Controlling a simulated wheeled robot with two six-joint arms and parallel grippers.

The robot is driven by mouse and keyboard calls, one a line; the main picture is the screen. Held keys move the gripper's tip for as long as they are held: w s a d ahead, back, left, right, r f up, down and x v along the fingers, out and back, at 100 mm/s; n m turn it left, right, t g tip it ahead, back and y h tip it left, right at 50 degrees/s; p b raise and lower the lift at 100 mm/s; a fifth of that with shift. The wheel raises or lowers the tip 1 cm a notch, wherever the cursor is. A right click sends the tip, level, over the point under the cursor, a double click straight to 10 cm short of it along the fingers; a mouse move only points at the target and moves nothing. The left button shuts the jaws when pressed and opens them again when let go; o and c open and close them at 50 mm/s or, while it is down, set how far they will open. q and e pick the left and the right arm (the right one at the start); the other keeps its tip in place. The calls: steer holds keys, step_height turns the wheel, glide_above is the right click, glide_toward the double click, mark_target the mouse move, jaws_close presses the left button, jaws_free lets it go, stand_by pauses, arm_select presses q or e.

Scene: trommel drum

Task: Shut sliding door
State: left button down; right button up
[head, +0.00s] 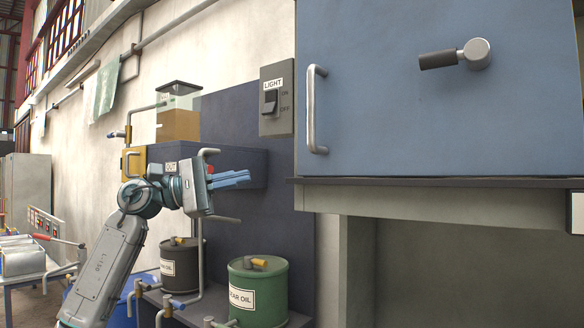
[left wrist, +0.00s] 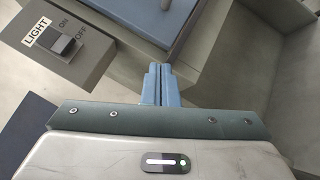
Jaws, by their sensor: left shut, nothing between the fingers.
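The sliding door (head: 390,110) is a blue-grey panel with a vertical metal bar handle (head: 316,110) near its left edge and a dark-gripped lever (head: 455,55) at its upper right. My right gripper is not in view.
A LIGHT switch box (head: 277,97) is mounted left of the door. A dark ledge (head: 440,182) runs below the door. A green oil drum (head: 258,290) and a dark drum (head: 180,265) stand low beside my left arm. Open space lies under the ledge.

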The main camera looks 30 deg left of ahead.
arm_select(q)
steer(key=s+r+m+y, duration=0.1)
steer(key=s+r+m, duration=0.1)
steer(key=s, duration=0.2)
steer(key=s+d+p+x, duration=0.2)
steer(key=p+x, duration=0.6)
steer(key=x, duration=0.5)
steer(key=shift+d+r+m, duration=0.2)
steer(key=shift+r+m, duration=0.1)
